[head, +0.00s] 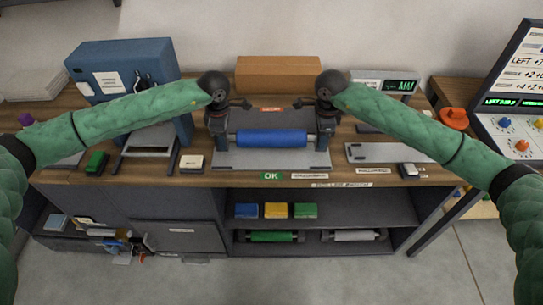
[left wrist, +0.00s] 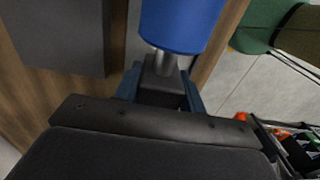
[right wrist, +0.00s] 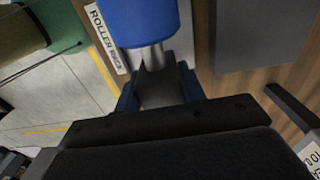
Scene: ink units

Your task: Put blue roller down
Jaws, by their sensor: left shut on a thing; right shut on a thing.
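The blue roller (head: 272,138) lies level between my two grippers over the grey plate of the roller station (head: 272,159) at the middle of the bench. My left gripper (head: 221,138) is shut on its left end. My right gripper (head: 325,137) is shut on its right end. In the left wrist view the roller (left wrist: 182,24) sticks out beyond the jaws (left wrist: 160,88) that hold its metal end. The right wrist view shows the same, with the roller (right wrist: 140,20) beyond the jaws (right wrist: 160,85). I cannot tell whether the roller touches the station.
Below the bench, a shelf (head: 330,210) holds blue, yellow and green boxes, and under it lie a green roller (head: 270,236) and a grey roller (head: 352,235). A blue machine (head: 120,70) stands left, a cardboard box (head: 278,73) behind, and a control panel (head: 515,105) at right.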

